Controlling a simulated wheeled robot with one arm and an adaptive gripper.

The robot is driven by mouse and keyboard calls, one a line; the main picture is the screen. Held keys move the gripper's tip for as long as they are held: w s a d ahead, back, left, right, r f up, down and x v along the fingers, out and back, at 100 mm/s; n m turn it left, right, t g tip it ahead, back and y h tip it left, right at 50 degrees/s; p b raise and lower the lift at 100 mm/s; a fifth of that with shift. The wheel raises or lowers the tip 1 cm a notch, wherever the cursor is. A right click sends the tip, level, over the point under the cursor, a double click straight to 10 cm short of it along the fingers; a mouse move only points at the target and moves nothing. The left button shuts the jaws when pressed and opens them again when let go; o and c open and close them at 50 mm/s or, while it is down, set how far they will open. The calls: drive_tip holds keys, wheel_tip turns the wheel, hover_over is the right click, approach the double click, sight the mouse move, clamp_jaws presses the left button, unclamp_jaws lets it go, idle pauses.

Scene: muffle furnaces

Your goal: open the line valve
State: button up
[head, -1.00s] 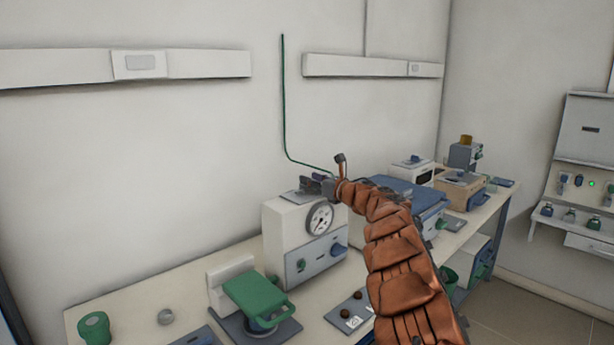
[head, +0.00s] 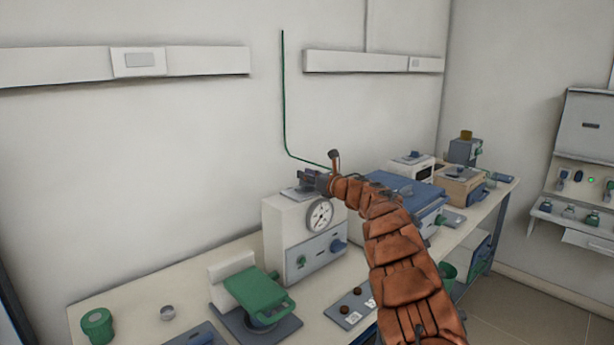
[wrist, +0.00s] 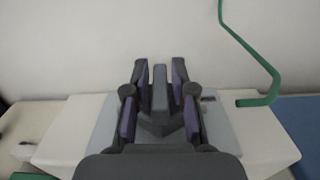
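My gripper (wrist: 160,72) is above the left part of the white box with the round dial (head: 320,215), in front of the wall. Its two dark fingers with purple pads stand apart. A grey bar (wrist: 160,90) shows between them, with a narrow gap on each side; I cannot tell whether it is the line valve's lever. A grey plate (wrist: 221,125) lies under the gripper on the box top. A green pipe (head: 284,95) runs down the wall and bends right; it also shows in the wrist view (wrist: 262,62). No line valve can be made out clearly.
A green-handled press (head: 258,290) and a green cup (head: 97,325) stand at the front left of the bench. A blue-topped unit (head: 405,190) is right of the dial box. Two small dark knobs (head: 350,310) sit on a grey plate in front.

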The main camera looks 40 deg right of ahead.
clamp_jaws()
